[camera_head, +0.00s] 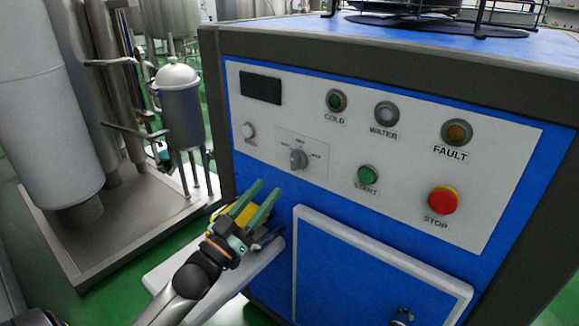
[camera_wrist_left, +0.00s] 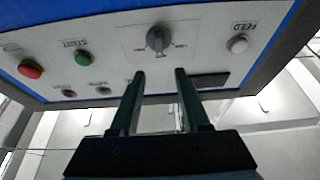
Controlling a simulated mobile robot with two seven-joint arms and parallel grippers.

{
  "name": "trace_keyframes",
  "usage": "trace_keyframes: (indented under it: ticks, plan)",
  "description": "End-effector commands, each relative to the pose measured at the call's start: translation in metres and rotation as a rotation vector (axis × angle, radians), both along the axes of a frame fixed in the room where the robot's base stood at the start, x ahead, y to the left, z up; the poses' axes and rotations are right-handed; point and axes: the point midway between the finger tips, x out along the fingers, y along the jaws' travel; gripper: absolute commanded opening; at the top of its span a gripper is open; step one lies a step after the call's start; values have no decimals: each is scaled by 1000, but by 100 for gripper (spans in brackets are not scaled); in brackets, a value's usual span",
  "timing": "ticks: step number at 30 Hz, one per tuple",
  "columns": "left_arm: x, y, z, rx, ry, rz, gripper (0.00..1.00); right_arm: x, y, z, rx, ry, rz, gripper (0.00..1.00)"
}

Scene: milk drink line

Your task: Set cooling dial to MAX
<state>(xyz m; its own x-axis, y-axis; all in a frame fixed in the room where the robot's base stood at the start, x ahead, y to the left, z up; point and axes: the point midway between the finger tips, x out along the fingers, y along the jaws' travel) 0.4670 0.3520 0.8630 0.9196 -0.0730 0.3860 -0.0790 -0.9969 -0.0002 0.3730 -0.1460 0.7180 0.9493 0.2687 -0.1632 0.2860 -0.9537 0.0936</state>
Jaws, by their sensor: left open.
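The cooling dial (camera_head: 298,159) is a grey knob on a small labelled plate on the white control panel, left of and above the green START button. In the left wrist view the dial (camera_wrist_left: 159,39) sits at top centre, beyond the fingertips. My left gripper (camera_head: 257,194) is open, with two green fingers pointing up toward the panel, below and left of the dial. In the left wrist view the gripper (camera_wrist_left: 160,75) has its fingers apart with nothing between them. It appears apart from the dial. The dial's small labels are too blurred to read surely.
Nearby on the panel are the START button (camera_head: 368,175), the red STOP button (camera_head: 444,200), a white FEED button (camera_head: 248,131) and a dark display (camera_head: 261,88). A white shelf (camera_head: 165,273) juts out below my left gripper. Steel tanks (camera_head: 40,100) stand at left.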

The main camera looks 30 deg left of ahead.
Motion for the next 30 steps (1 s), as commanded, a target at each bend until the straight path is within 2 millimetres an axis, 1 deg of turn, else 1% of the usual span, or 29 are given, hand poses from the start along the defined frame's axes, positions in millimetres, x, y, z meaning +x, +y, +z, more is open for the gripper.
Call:
trace_keyframes:
  ticks: [1,9,15,21,30]
  plan:
    - [9,-1,4,1,-4,-1,46,1,0,3,-1,-15,1,0]
    - [51,-4,20,1,0,0,46,5,1,23,2,-98,9,0]
    - [75,-6,30,0,2,0,46,6,1,36,3,-150,13,0]
    - [86,-7,34,0,3,0,46,7,2,46,6,-186,16,0]
    - [87,-7,35,0,5,0,46,7,2,47,2,-192,19,0]
